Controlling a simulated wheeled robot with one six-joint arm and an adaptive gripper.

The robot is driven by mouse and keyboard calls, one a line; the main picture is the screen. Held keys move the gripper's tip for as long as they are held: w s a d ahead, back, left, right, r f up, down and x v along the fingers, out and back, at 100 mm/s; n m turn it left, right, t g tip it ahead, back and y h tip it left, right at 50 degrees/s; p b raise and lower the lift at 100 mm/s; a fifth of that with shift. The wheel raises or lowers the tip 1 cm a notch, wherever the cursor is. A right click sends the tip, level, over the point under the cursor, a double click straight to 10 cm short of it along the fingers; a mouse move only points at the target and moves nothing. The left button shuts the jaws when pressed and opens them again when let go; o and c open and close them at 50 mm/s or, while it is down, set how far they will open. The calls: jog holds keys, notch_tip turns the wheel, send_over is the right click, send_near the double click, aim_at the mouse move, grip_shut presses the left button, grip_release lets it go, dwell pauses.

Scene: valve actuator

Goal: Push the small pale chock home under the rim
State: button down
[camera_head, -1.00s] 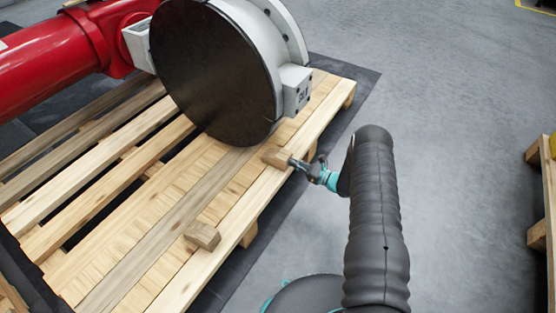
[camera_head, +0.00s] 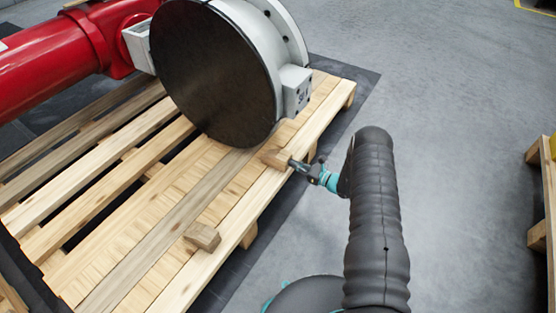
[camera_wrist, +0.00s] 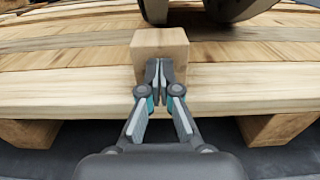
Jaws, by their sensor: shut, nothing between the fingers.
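The small pale chock (camera_head: 275,155) is a wooden block on the pallet, near the lower right of the round dark disc of the valve actuator (camera_head: 215,75). In the wrist view the chock (camera_wrist: 160,47) stands straight ahead of my gripper (camera_wrist: 160,66). The fingers are shut with nothing between them, and their tips are at the chock's near face. The rim (camera_wrist: 215,12) shows at the top of the wrist view, beyond the chock. Whether the chock touches the rim cannot be told. In the head view my gripper (camera_head: 293,163) reaches in from the right.
The slatted wooden pallet (camera_head: 130,270) bears the actuator with its red cylinder (camera_head: 50,60). A second wooden block (camera_head: 202,236) lies on the pallet nearer to me. Another pallet (camera_head: 540,190) stands at the right edge. Grey floor (camera_head: 450,120) between is clear.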

aim_at(271, 153)
jog(key=shift+b+x, duration=2.75)
jog(key=shift+x, duration=2.1)
jog(key=shift+d, duration=0.1)
jog(key=v, duration=1)
jog(key=shift+p, duration=0.3)
jog(key=shift+r, duration=0.1)
dwell(0.6)
